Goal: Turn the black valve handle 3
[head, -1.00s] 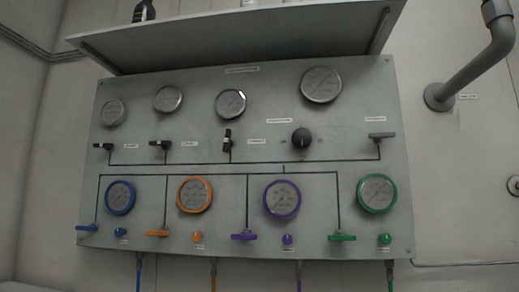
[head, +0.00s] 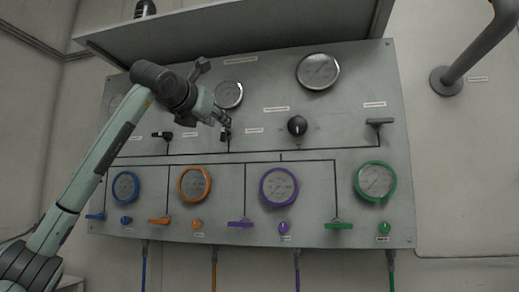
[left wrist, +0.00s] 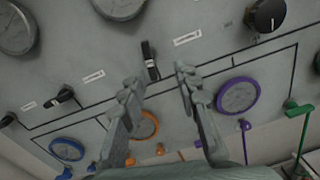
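Black valve handle 3, third from the left in the row, shows in the head view (head: 226,135) just below my left gripper (head: 222,121), which partly covers it. My right gripper is in neither view.
Black handle 2 (head: 162,135) lies sideways to the left, and a black round knob (head: 297,125) sits to the right. Gauges surround the row, with coloured handles below. A shelf (head: 230,30) juts out above the panel (head: 350,110).

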